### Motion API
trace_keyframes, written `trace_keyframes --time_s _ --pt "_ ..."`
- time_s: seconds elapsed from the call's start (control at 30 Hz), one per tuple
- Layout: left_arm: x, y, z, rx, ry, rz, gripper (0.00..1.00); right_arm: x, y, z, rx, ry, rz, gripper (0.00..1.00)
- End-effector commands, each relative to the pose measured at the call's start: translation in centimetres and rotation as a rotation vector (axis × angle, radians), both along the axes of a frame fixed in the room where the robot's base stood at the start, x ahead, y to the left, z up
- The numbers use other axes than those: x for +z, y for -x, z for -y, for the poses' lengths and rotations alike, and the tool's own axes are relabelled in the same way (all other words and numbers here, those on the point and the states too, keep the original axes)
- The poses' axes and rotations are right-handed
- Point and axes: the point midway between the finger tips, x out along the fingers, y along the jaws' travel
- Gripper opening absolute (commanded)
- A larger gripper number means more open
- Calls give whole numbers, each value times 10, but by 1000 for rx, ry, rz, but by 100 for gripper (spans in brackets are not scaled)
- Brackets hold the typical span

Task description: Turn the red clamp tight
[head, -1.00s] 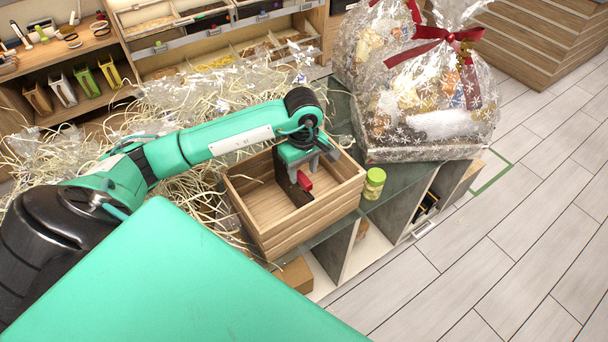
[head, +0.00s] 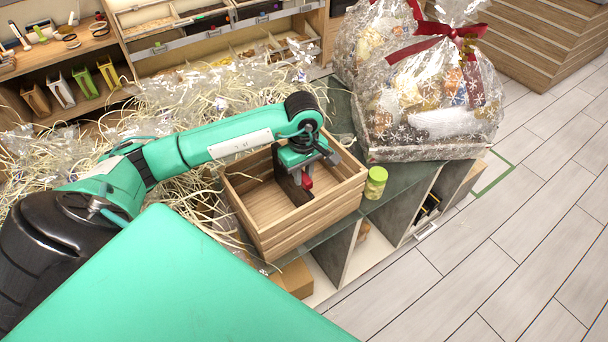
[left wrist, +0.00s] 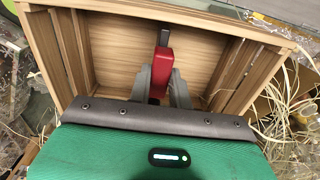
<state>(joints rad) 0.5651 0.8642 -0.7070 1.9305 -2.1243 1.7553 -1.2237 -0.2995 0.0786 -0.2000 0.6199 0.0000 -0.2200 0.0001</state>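The red clamp (head: 307,182) is a small red piece on a dark upright bar (head: 288,180) inside the wooden crate (head: 290,232). In the left wrist view the red clamp (left wrist: 163,62) points along the picture's height, with a dark bar behind its far end. My left gripper (head: 305,176) reaches down into the crate from above. In the left wrist view its grey fingers (left wrist: 161,88) lie one on each side of the red clamp's near end and look closed against it. They partly hide the clamp in the head view. My right gripper is not in view.
A green-lidded jar (head: 375,182) stands right of the crate. A wrapped hamper with a red bow (head: 430,110) stands behind it. Straw and clear film (head: 200,95) cover the area left of the crate. A shelf with trays (head: 190,35) is at the back.

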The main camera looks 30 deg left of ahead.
Motion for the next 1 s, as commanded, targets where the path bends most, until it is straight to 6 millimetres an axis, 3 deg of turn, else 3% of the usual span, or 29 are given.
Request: trace_keyframes --time_s 0.2,0.5,0.87,1.0 --pt "-1 0 0 -10 -1 0 9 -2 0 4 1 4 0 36" --pt "-5 -1 -1 -283 -4 4 9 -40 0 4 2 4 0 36" --pt "0 0 0 -353 0 -1 9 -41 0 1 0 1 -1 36" --pt "-4 0 0 -409 -1 2 9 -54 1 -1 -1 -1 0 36"
